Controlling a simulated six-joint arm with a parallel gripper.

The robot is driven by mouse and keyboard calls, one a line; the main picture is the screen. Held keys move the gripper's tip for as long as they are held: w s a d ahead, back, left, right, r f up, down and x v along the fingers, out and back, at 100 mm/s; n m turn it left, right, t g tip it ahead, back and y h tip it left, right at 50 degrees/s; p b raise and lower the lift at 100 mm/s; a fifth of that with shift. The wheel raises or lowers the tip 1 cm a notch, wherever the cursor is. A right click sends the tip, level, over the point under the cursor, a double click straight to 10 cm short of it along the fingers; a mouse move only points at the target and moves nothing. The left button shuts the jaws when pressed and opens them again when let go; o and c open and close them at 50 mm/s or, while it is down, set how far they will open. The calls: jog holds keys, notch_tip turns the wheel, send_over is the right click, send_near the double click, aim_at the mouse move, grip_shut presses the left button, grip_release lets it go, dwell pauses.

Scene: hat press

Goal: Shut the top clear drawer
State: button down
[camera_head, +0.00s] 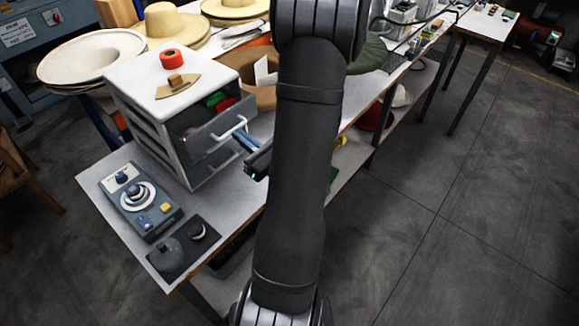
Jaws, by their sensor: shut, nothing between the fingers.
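A white drawer cabinet (140,95) stands on the bench. Its top clear drawer (213,128) is pulled out toward the right, with green and red items showing inside. A white bar handle (228,132) is on the drawer's front. My gripper (243,139) is shut and empty, right by the handle and the drawer front. I cannot tell whether its fingertips touch them. My arm hides most of the gripper's body and the bench behind it.
A red tape roll (171,58) and a tan wedge-shaped piece (178,87) lie on the cabinet top. A grey control box (140,199) with knobs stands at the bench's front left. Straw hats (172,24) and a tan hat lie behind. The floor at right is clear.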

aim_at(226, 127)
jog(key=x, duration=0.4)
jog(key=f+x, duration=0.1)
jog(key=x, duration=0.1)
jog(key=shift+w+a, duration=0.2)
jog(key=shift+w, duration=0.05)
jog(key=shift+w+a+r, duration=0.1)
jog(key=v, duration=1.4)
dwell(0.5)
jog(key=shift+x, duration=6.9)
